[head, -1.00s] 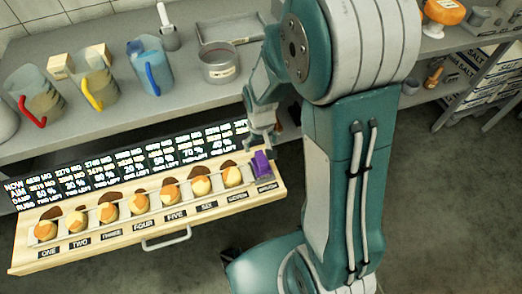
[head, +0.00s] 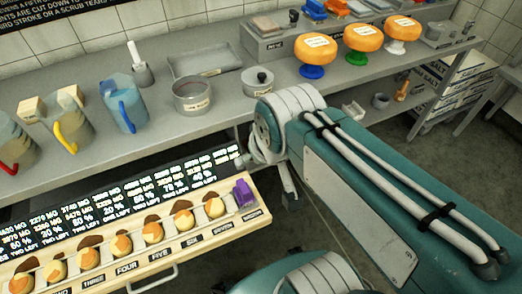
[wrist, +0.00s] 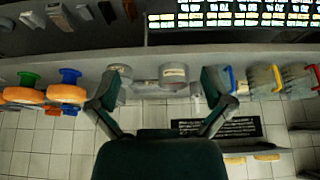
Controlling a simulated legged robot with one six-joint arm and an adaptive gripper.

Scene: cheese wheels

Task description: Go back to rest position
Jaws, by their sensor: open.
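My gripper (wrist: 162,104) is open and empty in the wrist view, its two fingers spread wide with nothing between them. In the head view, my folded arm covers the lower right. Part of the gripper (head: 288,190) hangs below the elbow, just right of the wooden drawer (head: 165,268), and is partly hidden. A purple piece (head: 243,193) sits at the drawer's right end, apart from the gripper.
Several round cheese samples (head: 152,232) lie in the drawer before a lit number display (head: 120,205). On the bench stand a blue-handled jug (head: 122,108), a round metal pot (head: 193,96) and orange cheese wheels (head: 363,37). Open floor (head: 440,180) shows at right.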

